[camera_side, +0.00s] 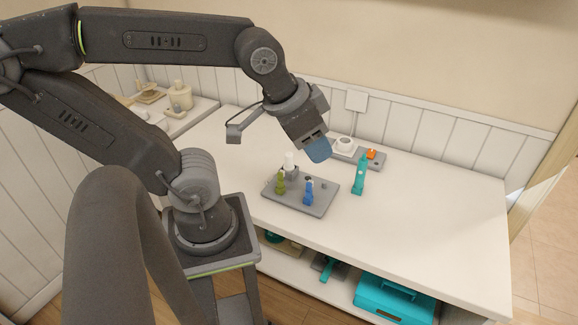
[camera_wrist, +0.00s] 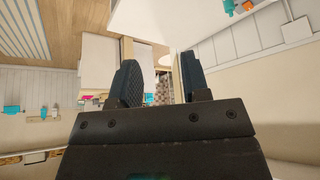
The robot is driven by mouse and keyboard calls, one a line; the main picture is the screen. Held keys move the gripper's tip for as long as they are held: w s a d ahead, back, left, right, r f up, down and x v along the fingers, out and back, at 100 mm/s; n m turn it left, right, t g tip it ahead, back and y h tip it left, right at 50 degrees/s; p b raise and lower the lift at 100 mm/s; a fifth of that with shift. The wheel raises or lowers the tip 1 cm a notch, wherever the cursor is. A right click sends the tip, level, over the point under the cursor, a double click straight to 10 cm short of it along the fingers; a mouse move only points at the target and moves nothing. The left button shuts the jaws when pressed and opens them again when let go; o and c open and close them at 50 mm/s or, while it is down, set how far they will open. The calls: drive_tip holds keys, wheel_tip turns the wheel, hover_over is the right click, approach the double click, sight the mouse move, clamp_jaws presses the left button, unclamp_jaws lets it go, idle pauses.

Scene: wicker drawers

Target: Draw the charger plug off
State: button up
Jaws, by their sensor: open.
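A grey strip (camera_side: 376,163) lies at the back of the white table in the side view. A small orange block (camera_side: 371,154) and a white round piece (camera_side: 344,142) sit on it; I cannot tell which is the charger plug. My gripper (camera_side: 318,151) is above the table, left of and in front of the strip, pointing down and to the right. In the wrist view its two fingers (camera_wrist: 162,82) are apart with nothing between them. The orange block also shows at the top right of the wrist view (camera_wrist: 247,5).
A grey tray (camera_side: 312,208) with green, white and blue upright items stands below my gripper. A teal upright item (camera_side: 359,176) stands right of it. A white plate (camera_side: 356,100) is on the wall. The table's right side (camera_side: 450,215) is clear. A teal case (camera_side: 395,298) is underneath.

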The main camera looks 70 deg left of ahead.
drive_tip(key=shift+o, duration=0.9)
drive_tip(key=shift+a, duration=0.1)
drive_tip(key=shift+o, duration=0.6)
drive_tip(key=w+a+f+m+g+y, duration=0.1)
drive_tip(key=w+a+f+m, duration=0.1)
drive_tip(key=w+a+m, duration=0.1)
drive_tip(key=shift+w+a+f+y, duration=0.2)
drive_tip(key=shift+w+a+y, duration=0.25)
drive_tip(key=shift+a, duration=0.8)
drive_tip(key=m+g+y, duration=0.3)
drive_tip(key=m+g, duration=0.2)
drive_tip(key=m, duration=0.8)
approach(290, 155)
drive_tip(key=shift+h, duration=0.25)
drive_tip(key=x, duration=1.2)
drive_tip(key=shift+a, duration=0.4)
drive_tip(key=c, duration=1.1)
